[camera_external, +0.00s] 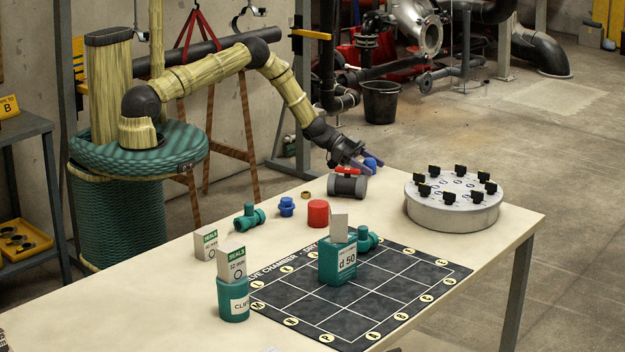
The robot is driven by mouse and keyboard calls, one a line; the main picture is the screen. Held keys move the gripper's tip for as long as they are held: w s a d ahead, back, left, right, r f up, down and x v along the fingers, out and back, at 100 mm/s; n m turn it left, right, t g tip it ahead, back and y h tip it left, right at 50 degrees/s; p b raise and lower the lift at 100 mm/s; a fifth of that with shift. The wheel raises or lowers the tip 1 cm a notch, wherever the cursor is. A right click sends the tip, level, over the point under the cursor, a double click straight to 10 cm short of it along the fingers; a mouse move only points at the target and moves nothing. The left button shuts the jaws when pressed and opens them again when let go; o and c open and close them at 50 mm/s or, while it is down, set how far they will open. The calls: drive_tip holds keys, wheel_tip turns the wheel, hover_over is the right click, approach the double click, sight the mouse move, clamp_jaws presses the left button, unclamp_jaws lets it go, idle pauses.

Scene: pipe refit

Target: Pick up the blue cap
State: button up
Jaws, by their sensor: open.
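A small blue piece (371,164), which looks like a cap, is at the far edge of the table, beside the grey valve. My gripper (366,165) is right at this blue piece, with its purple fingers open around or just beside it; I cannot tell which. The fingers partly hide the blue piece, and I cannot tell whether they touch it. A second blue piece (287,206), shaped like a stepped plug, stands on the table further left, away from my gripper.
The grey valve with a red handle (347,187) lies close below my gripper. A red cylinder (318,213), a teal fitting (249,217) and a teal d 50 box (338,265) stand nearer. A round grey rack (452,213) with black clips is at right. A dark gridded mat (375,325) lies in front.

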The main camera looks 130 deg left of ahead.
idle(0.4)
drive_tip(key=c, duration=1)
drive_tip(key=shift+r, duration=0.15)
drive_tip(key=shift+c, duration=0.2)
wheel_tip(320, 180, up, 10)
drive_tip(key=shift+f+b, duration=0.15)
drive_tip(key=shift+b, duration=0.3)
